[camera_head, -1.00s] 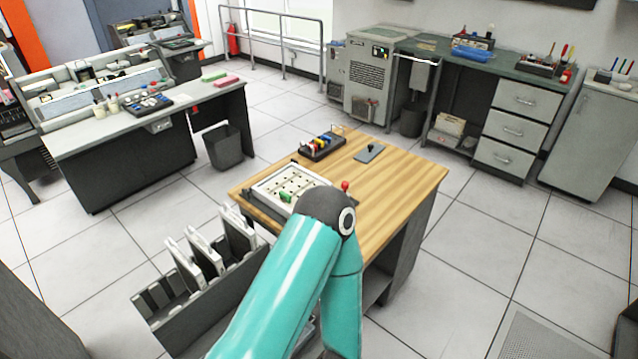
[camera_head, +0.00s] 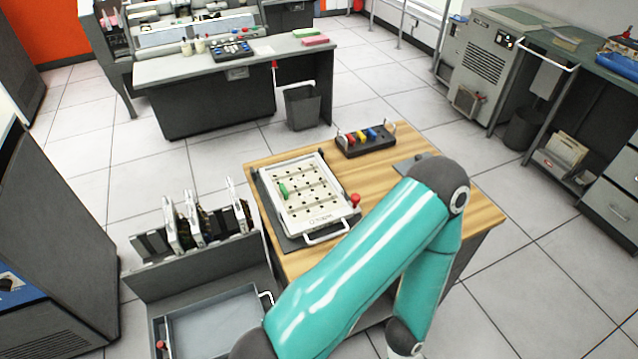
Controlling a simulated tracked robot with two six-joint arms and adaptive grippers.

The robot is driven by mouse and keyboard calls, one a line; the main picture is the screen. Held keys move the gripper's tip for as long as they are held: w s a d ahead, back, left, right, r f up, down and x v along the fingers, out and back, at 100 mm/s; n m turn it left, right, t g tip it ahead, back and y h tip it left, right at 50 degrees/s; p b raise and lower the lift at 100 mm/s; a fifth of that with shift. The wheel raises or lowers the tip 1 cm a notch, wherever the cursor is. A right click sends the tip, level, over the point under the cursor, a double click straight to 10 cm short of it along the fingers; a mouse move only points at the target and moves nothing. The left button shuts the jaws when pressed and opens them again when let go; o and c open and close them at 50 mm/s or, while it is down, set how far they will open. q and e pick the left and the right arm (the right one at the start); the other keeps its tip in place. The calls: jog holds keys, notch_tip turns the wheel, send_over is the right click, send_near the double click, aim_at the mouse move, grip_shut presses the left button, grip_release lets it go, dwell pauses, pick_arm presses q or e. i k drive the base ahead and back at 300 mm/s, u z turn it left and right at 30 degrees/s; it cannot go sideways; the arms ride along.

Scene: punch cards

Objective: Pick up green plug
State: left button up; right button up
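The green plug (camera_head: 284,190) stands on the left side of a white plugboard panel (camera_head: 320,218) with rows of dark holes. The panel sits on a dark grey base on the wooden table (camera_head: 480,205). One of my teal arms crosses the table's front right, its elbow over the right part of the tabletop. That arm's far end runs down out of the bottom of the picture. Neither gripper shows, so their state is hidden. Nothing touches the green plug.
A dark rack (camera_head: 366,149) holds red, yellow and blue plugs behind the panel. A red knob (camera_head: 355,200) is at the panel's right edge. A grey open drawer (camera_head: 215,325) and a rack of upright modules (camera_head: 200,225) stand left of the table.

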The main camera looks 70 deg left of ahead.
aim_at(282, 189)
jog(key=z, duration=0.1)
jog(key=i, duration=1.2)
jog(key=u, duration=2.1)
jog(key=k, duration=0.85)
jog(key=u, duration=0.25)
jog(key=i, duration=0.95)
